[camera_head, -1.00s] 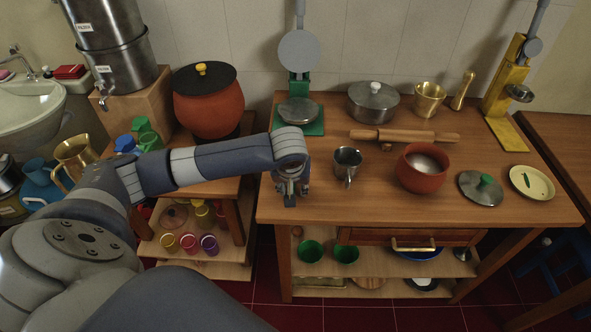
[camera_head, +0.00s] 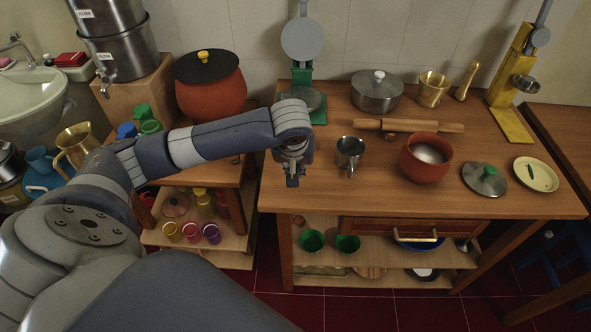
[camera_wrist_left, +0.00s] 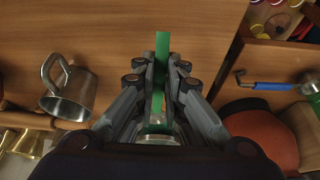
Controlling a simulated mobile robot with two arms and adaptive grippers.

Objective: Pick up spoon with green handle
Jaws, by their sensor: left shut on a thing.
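My left gripper (camera_head: 292,181) is over the left front part of the wooden table (camera_head: 330,205). In the left wrist view its fingers (camera_wrist_left: 161,72) are shut on the green handle of the spoon (camera_wrist_left: 162,48). The handle sticks out past the fingertips. The spoon's bowl is not distinguishable, and the spoon is not clear in the head view. My right gripper is not in view.
A metal cup (camera_head: 350,152) stands just right of the gripper, also in the wrist view (camera_wrist_left: 70,92). A red pot (camera_head: 426,160), rolling pin (camera_head: 430,127) and lidded steel pot (camera_head: 376,92) are farther right and back. A green scale (camera_head: 318,115) stands behind.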

